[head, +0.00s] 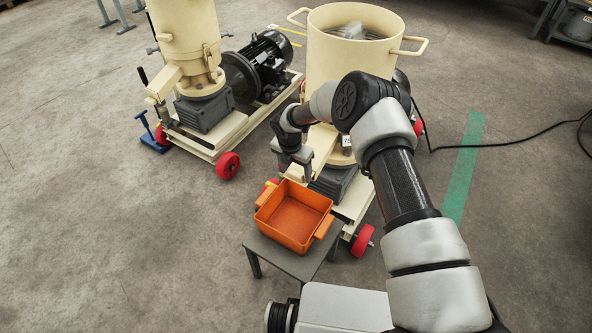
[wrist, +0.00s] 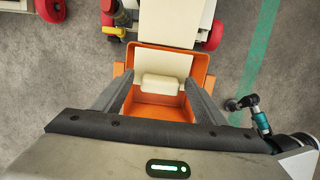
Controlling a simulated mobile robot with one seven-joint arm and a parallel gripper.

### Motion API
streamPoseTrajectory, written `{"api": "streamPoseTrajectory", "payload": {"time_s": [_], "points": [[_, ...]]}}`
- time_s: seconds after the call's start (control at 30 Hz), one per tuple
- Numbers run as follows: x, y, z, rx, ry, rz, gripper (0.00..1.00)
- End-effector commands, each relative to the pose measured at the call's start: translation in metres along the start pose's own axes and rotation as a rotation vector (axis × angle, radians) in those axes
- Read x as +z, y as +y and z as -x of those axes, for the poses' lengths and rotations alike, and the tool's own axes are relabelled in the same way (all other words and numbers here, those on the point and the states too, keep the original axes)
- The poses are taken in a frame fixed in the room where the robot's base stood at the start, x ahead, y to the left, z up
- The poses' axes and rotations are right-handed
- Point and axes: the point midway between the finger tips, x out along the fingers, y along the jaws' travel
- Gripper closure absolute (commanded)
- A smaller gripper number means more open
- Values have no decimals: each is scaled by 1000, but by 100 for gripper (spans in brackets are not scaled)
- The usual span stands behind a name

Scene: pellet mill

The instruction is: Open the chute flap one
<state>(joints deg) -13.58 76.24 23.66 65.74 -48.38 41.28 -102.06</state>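In the wrist view, a cream chute (wrist: 168,20) comes down from the top and ends in a cream flap (wrist: 160,60). The flap has a pale raised grip (wrist: 162,85) along its lower edge. My gripper (wrist: 158,80) is open, with one finger on each side of this grip. I see no clear contact, and the depth between fingers and grip is hard to tell. In the head view my gripper (head: 296,170) points down at the nearer mill's chute (head: 318,148), just behind the orange box. My arm and gripper hide most of the flap there.
An orange box (head: 262,222) stands on a small grey table (head: 270,247) below the chute. The nearer mill (head: 340,65) has red wheels (head: 362,240). A second mill (head: 190,40) with a black motor (head: 262,60) stands to the left. A black cable (head: 500,140) lies at right.

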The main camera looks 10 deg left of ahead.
Motion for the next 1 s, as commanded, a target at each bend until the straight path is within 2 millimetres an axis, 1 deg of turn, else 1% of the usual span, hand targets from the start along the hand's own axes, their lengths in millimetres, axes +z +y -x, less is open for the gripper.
{"api": "streamPoseTrajectory", "payload": {"time_s": [0.13,0.23,0.37,0.8,0.9,1.0], "points": [[1,0,0,-1,-1,-1,34],[1,0,5,0,-2,-1,34],[2,0,24,0,-2,-1,34],[2,0,129,2,-3,-1,34],[1,0,148,0,-2,-1,34],[1,0,162,1,-2,-1,34]]}}
